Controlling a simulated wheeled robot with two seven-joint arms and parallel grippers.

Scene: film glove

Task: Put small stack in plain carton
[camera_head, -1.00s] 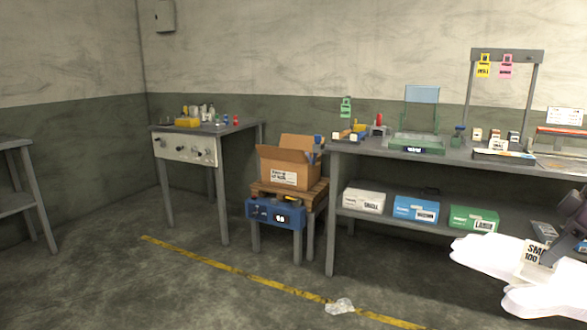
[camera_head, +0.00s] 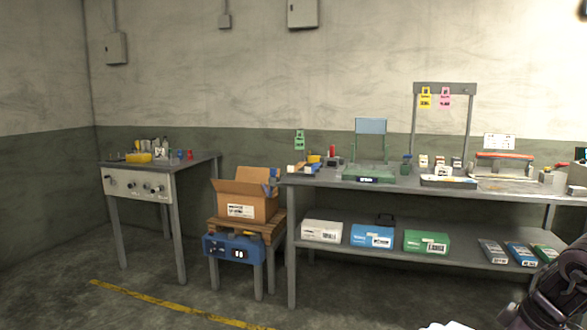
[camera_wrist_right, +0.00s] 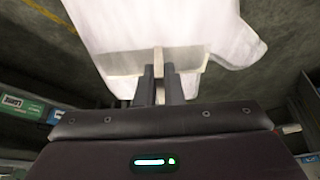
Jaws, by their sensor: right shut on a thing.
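The small stack, white sheets of film gloves, is held by my right gripper (camera_wrist_right: 160,85). It fills the upper middle of the right wrist view (camera_wrist_right: 150,28), with the dark fingers shut on its near edge. In the head view only a white sliver of the stack (camera_head: 450,326) shows at the bottom edge, beside my right arm at lower right. The plain carton (camera_head: 243,207) is an open brown box with raised flaps and a white label. It stands on a wooden-topped stand, left of the long bench and apart from the stack. My left gripper is out of view.
The long grey bench (camera_head: 300,182) carries a green tray and small items; its lower shelf holds white (camera_head: 322,231), blue (camera_head: 372,235) and green (camera_head: 427,242) boxes. A blue bin (camera_head: 232,249) sits under the carton. A control table (camera_head: 150,187) stands left. The front floor looks clear.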

